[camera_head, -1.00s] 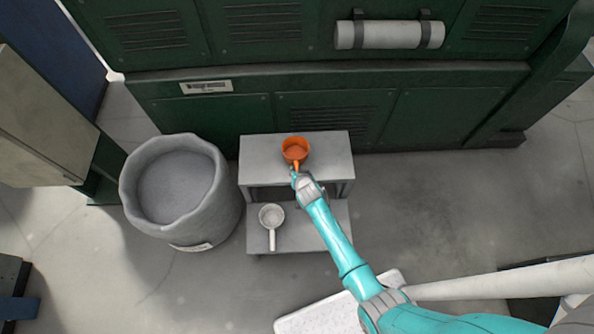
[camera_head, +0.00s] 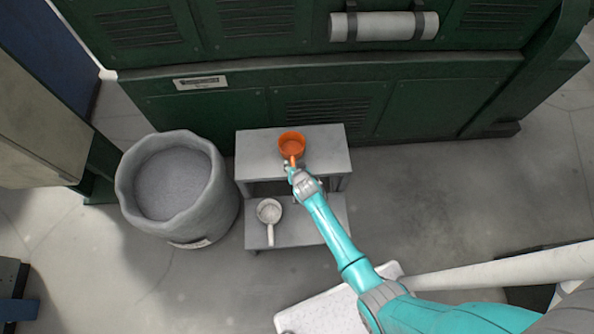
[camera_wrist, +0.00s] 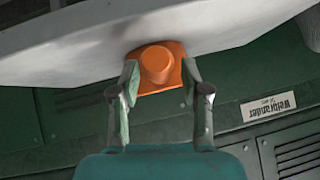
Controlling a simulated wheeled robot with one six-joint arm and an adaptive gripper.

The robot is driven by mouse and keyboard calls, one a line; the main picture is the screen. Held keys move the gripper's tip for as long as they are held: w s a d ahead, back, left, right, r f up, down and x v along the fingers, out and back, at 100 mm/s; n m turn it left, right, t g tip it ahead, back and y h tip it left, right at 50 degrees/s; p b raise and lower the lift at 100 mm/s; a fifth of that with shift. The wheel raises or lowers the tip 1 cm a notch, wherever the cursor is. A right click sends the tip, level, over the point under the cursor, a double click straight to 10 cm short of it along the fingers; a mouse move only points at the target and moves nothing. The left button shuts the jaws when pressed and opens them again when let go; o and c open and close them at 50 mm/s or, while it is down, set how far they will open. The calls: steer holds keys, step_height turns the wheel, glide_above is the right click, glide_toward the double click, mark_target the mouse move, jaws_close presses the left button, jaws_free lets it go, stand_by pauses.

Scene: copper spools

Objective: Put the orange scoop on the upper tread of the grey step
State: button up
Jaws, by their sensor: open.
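The orange scoop (camera_head: 291,146) rests on the upper tread (camera_head: 257,150) of the grey step, bowl toward the back and handle toward my gripper. My gripper (camera_head: 290,169) is at the handle's near end, just in front of the tread. In the wrist view the orange scoop (camera_wrist: 155,64) shows end-on between the two fingers of my gripper (camera_wrist: 160,72), which are open on either side of it. Whether a finger touches the handle I cannot tell.
A white scoop (camera_head: 269,211) lies on the lower tread (camera_head: 308,232). A large grey bin (camera_head: 207,205) stands left of the step. A dark green cabinet (camera_head: 430,107) is behind it. Floor (camera_head: 430,190) to the right is clear.

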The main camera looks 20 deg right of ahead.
steer(key=v, duration=1.1)
steer(key=shift+s+r, duration=0.2)
steer(key=shift+r, duration=0.05)
steer(key=s+r+n+t, duration=0.1)
steer(key=s+r, duration=0.2)
steer(key=s, duration=0.4)
steer(key=s+r+n+t+y, duration=0.1)
steer(key=s+r, duration=0.2)
steer(key=s, duration=0.5)
steer(key=s+r+n, duration=0.1)
steer(key=s+r, duration=0.2)
steer(key=s, duration=0.4)
steer(key=s+r+t, duration=0.1)
steer(key=s+r, duration=0.5)
steer(key=r, duration=0.4)
steer(key=s+d+r+n+t, duration=0.1)
steer(key=s+r+t, duration=0.1)
steer(key=s+r, duration=0.5)
step_height(320, 180, up, 4)
steer(key=shift+s+n, duration=0.2)
steer(key=shift+n, duration=0.1)
